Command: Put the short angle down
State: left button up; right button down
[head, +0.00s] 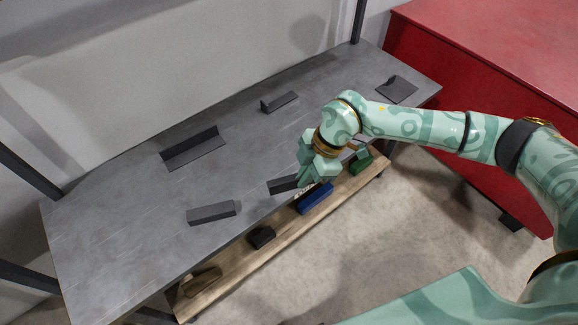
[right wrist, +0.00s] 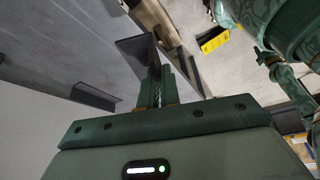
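My right gripper (head: 304,182) is over the front edge of the grey table (head: 110,222), fingers pointing down. It looks shut on a short dark angle (head: 282,185), which sticks out to the left of the fingers. In the right wrist view the same angle (right wrist: 139,56) is at the tips of the close-together fingers (right wrist: 158,88). Whether the angle touches the tabletop cannot be told. My left gripper is not in view.
A wooden lower shelf (head: 245,267) holds blue (head: 315,198), green (head: 362,165) and black (head: 262,237) items. A red cabinet (head: 480,80) stands right.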

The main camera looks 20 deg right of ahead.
jog(key=w+d+f+b, duration=0.1)
jog(key=w+f+b, duration=0.2)
jog(key=w, duration=0.1)
jog(key=w+d+f+b, duration=0.1)
jog(key=w+f+b, duration=0.2)
jog(key=w, duration=0.1)
jog(key=w+d+f+b, duration=0.1)
jog(key=w+f+b, duration=0.2)
jog(key=w, duration=0.1)
jog(key=shift+f+b, duration=0.1)
jog(key=shift+b, duration=0.2)
jog(key=shift+w+d+f+b, duration=0.15)
jog(key=shift+w+f+b, duration=0.25)
jog(key=shift+w, duration=0.15)
jog(key=f+b, duration=0.3)
jog(key=shift+w+f, duration=0.2)
jog(key=shift+f, duration=0.1)
jog(key=shift+r, duration=0.3)
jog(key=c, duration=1.6)
grip_release()
jog(key=shift+f, duration=0.15)
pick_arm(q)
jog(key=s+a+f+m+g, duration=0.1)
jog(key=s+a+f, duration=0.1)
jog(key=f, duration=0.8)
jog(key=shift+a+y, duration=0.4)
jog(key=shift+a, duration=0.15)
pick_arm(e)
jog(key=shift+d, duration=0.1)
